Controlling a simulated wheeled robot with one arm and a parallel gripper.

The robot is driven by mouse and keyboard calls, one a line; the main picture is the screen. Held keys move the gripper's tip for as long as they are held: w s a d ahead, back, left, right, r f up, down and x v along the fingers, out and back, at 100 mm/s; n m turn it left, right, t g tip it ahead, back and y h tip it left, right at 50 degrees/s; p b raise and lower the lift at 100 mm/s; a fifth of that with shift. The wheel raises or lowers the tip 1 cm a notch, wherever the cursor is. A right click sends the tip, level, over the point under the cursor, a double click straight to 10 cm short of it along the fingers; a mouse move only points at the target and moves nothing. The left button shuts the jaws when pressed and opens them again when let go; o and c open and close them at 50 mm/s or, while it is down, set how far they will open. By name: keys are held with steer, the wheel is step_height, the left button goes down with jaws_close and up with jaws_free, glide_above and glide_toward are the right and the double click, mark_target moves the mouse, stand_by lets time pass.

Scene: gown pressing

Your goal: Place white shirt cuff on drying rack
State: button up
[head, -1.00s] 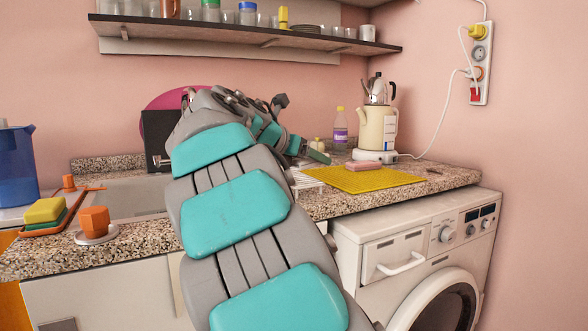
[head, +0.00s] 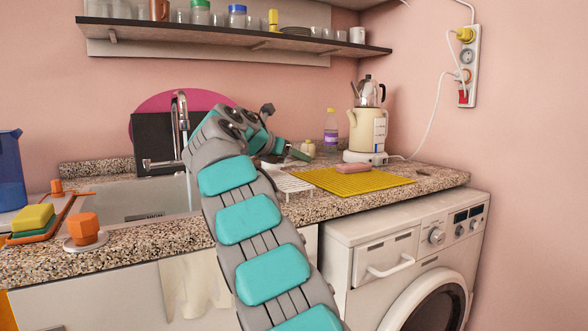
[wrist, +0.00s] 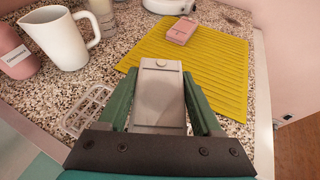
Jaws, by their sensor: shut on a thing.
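My gripper (wrist: 159,82) has green fingers closed on the sides of a flat, pale grey-white piece with a round button at its far end, the white shirt cuff (wrist: 158,97). The cuff is held above the counter, in front of the yellow mat's left part. The white wire drying rack (wrist: 88,108) lies on the counter to the left of the gripper in the wrist view, partly hidden by the left finger and gripper body. In the head view the rack (head: 293,187) shows just right of my arm. There my gripper (head: 298,153) is small and the cuff cannot be made out.
A yellow ribbed mat (head: 352,182) with a pink block (head: 353,168) lies right of the rack. A white pitcher (wrist: 65,38) and pink bottle (wrist: 12,55) stand beyond the rack. A kettle (head: 366,130) stands at the back corner. The sink (head: 135,197) is at left.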

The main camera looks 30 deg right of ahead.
steer(key=shift+w+f+b, duration=0.15)
steer(key=shift+f+b, duration=0.65)
steer(key=shift+f, duration=1)
steer(key=shift+f, duration=0.1)
steer(key=o, duration=1.5)
steer(key=p+v, duration=0.1)
steer(key=v, duration=1.1)
